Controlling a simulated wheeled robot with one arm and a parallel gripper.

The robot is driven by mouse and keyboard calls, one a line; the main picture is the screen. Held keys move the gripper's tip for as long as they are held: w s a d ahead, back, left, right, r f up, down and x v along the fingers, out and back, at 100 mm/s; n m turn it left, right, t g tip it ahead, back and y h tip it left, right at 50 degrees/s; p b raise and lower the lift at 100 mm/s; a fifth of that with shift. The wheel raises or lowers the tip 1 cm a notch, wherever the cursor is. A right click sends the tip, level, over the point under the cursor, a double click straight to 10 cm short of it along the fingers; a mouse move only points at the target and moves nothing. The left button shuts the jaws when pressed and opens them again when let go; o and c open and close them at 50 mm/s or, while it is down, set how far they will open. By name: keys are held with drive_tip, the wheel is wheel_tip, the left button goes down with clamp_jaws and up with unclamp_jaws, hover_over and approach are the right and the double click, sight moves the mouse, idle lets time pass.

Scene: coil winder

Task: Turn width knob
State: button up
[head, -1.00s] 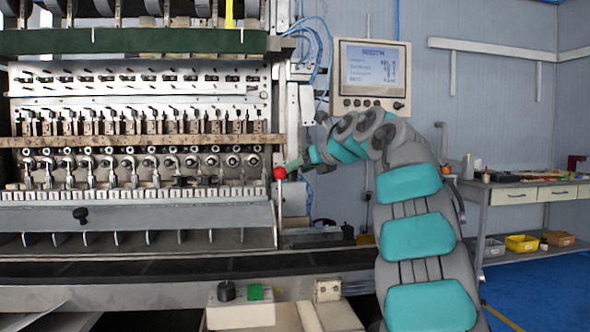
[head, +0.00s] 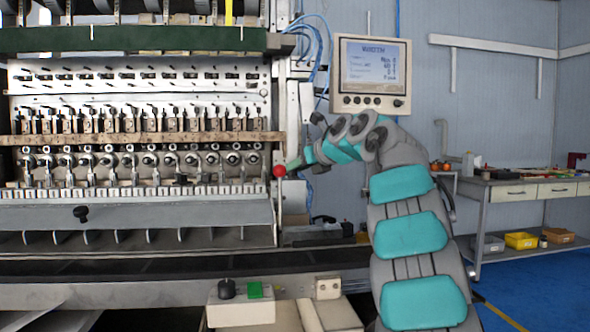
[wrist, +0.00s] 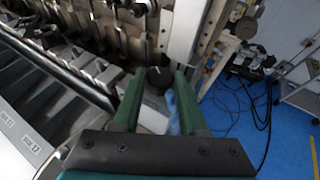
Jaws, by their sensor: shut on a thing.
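In the wrist view, a dark round knob (wrist: 159,78) with a small pale mark sits between the tips of my gripper's two green fingers. My gripper (wrist: 160,76) is shut on it. In the head view, my gripper (head: 294,164) reaches left to the right edge of the winding machine, next to a red ball (head: 279,171). The knob cannot be made out there. No label for the knob is readable.
The machine's rows of spindles (head: 140,160) fill the left. A workbench (head: 520,190) stands at the right, with bins below. In the wrist view, cables (wrist: 245,80) lie on the blue floor.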

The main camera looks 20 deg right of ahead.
clamp_jaws()
drive_tip(key=shift+m+h, duration=0.3)
drive_tip(key=shift+h, duration=0.1)
drive_tip(key=shift+s+a+f+m+h, duration=0.1)
drive_tip(key=shift+a+m+h, duration=0.05)
drive_tip(key=shift+m+h, duration=0.7)
drive_tip(key=shift+a+m+g+h, duration=0.15)
drive_tip(key=shift+m+g+h, duration=0.05)
drive_tip(key=shift+m+h, duration=0.95)
drive_tip(key=shift+a+m+g+h, duration=0.2)
drive_tip(key=shift+m+h, duration=0.7)
drive_tip(key=shift+h, duration=0.4)
drive_tip(key=shift+m+h, duration=0.3)
drive_tip(key=shift+h, duration=0.1)
drive_tip(key=o, duration=1.1)
unclamp_jaws()
drive_tip(key=b+v, duration=0.1)
drive_tip(key=v, duration=0.6)
drive_tip(key=shift+s+r+b, duration=0.2)
drive_tip(key=shift+r+b, duration=0.15)
drive_tip(key=shift+b, duration=0.05)
